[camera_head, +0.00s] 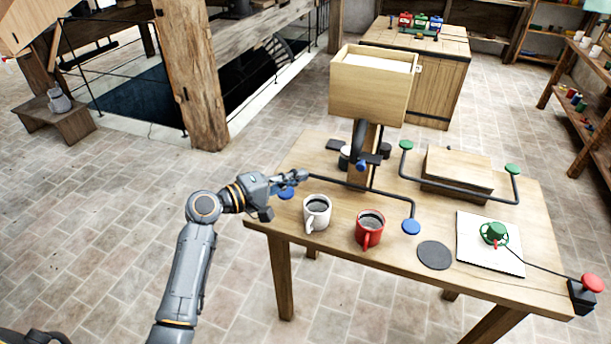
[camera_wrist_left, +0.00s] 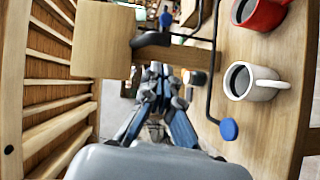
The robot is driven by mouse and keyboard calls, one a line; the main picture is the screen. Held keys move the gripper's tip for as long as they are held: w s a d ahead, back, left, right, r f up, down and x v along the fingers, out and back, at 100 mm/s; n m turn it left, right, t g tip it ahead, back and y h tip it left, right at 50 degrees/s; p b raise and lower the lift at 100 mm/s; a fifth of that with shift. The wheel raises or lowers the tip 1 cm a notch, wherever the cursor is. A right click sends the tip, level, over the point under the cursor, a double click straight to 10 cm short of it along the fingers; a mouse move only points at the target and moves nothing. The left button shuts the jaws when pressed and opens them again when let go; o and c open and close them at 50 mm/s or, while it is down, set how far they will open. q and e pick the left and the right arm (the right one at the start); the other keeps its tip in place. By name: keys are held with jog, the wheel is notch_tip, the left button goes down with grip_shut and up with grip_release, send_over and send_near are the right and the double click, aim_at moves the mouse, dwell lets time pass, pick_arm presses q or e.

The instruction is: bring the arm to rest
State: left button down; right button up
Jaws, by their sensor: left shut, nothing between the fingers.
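My left arm reaches in from the lower left in the head view. Its gripper (camera_head: 290,181) is shut and empty, over the left edge of the wooden table (camera_head: 300,153), just above a blue disc (camera_head: 286,193) on a black bar. The fingers (camera_wrist_left: 166,108) also show in the left wrist view, with nothing between them. A white mug (camera_head: 317,212) with dark liquid stands to the right of the gripper and apart from it. A red mug (camera_head: 369,229) with dark liquid stands further right. My right gripper is not in either view.
A wooden box (camera_head: 371,92) on a post stands at the back of the table. A dark round mat (camera_head: 434,255) lies bare. The tiled floor left of the table is free.

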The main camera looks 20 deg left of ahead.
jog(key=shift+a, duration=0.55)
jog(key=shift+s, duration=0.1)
